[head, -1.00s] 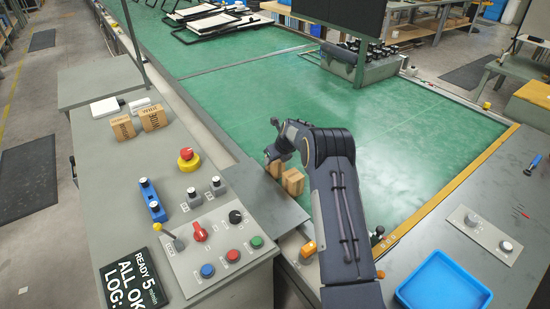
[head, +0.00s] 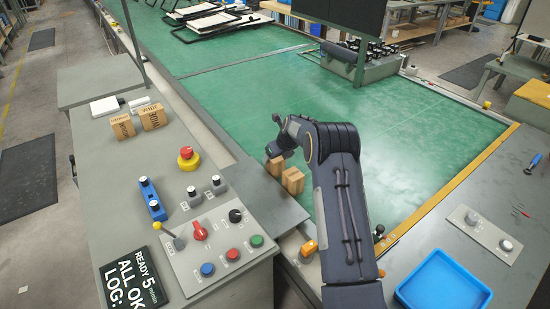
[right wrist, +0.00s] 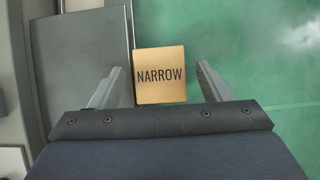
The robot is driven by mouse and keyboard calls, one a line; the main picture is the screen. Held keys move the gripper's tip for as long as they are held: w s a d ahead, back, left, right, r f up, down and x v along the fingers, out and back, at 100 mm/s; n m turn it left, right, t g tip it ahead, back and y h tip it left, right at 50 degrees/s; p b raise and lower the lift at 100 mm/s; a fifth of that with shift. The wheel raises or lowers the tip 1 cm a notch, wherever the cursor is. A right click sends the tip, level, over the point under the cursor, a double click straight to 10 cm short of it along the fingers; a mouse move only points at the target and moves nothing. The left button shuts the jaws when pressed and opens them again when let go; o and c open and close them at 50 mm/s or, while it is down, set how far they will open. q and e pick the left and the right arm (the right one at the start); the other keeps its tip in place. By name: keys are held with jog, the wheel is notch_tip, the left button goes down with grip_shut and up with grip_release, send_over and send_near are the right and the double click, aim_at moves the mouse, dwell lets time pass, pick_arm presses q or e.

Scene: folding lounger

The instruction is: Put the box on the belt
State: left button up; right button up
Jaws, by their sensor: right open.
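A small tan box marked NARROW (right wrist: 160,76) sits on the green belt (right wrist: 240,60), beside the edge of a grey plate, in the right wrist view. My right gripper (right wrist: 168,82) is open, with one finger on each side of this box and visible gaps to it. In the head view, two tan box shapes, one nearer (head: 293,181) and one farther (head: 276,166), show just under my right gripper (head: 274,158), partly hidden by it. I cannot tell which one is the NARROW box. My left gripper is not in view.
Two more tan boxes (head: 152,117) stand on the grey console (head: 105,165) at left, near a red stop button (head: 187,157). A blue tray (head: 443,285) lies at lower right. A machine (head: 360,68) stands at the belt's far side. The belt's middle is clear.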

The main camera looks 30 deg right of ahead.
jog(key=v, duration=1)
jog(key=s+a+r+n+y, duration=0.1)
jog(key=s+a+r+n, duration=0.55)
jog(key=s, duration=0.25)
jog(key=s+a+r+n+y, duration=0.2)
jog(key=s+a+r+n, duration=0.35)
jog(key=s+n, duration=0.35)
jog(key=s+a+f+n, duration=0.1)
jog(key=s+a+n, duration=0.4)
jog(key=s+n, duration=0.4)
jog(key=s+a+f+n, duration=0.2)
jog(key=s+a+n, duration=0.3)
jog(key=s+n, duration=0.4)
jog(key=s, duration=0.4)
jog(key=shift+s+a+f+b, duration=0.25)
jog(key=shift+a+f+b, duration=0.05)
jog(key=shift+b, duration=0.1)
jog(key=shift+c, duration=0.4)
